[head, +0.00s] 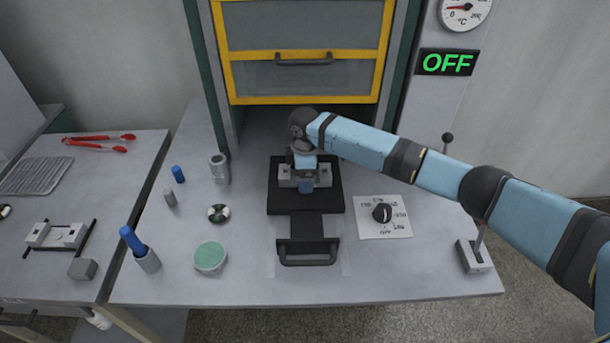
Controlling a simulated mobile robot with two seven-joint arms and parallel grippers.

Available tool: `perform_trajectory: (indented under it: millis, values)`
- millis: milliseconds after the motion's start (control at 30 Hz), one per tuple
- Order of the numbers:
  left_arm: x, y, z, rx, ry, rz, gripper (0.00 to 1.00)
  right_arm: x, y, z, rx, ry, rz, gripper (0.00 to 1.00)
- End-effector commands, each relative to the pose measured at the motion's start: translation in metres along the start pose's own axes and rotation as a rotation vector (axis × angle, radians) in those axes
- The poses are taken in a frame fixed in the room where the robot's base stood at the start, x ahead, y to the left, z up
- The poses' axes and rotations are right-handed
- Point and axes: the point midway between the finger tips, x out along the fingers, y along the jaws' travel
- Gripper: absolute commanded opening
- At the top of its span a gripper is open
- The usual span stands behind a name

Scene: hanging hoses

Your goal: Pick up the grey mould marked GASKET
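My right arm reaches in from the right, and its gripper (306,187) points down over the black plate with a handle (308,225). Pale grey metal shows on both sides of the wrist over the plate. I cannot tell whether it is a mould or part of the gripper. The fingertips are hidden, so whether they are open or shut does not show. A light grey block-like piece with black bars (58,236) lies on the left table, possibly a mould. No GASKET marking is readable on anything. My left gripper is not in view.
A press with a yellow-framed guard (305,99) stands behind the plate. Blue-handled tool in a holder (133,240), green-topped round tin (209,257), grey cylinder (219,168) and dial (382,212) stand around it. Red tongs (98,142) and a rack (36,175) lie left. A lever (475,255) stands right.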

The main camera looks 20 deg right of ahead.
Motion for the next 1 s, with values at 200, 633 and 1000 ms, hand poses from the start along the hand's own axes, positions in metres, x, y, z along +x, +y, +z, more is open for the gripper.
perform_trajectory:
  millis: [200,633,1000]
  values:
    - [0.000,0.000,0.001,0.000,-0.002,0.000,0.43,0.000,0.000,0.000,-0.001,0.001,0.000,0.87]
    - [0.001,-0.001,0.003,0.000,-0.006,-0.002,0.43,-0.001,0.000,-0.001,-0.001,0.002,0.002,0.22]
    - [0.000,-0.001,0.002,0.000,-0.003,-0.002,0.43,-0.022,0.001,-0.001,-0.001,0.004,0.003,0.22]
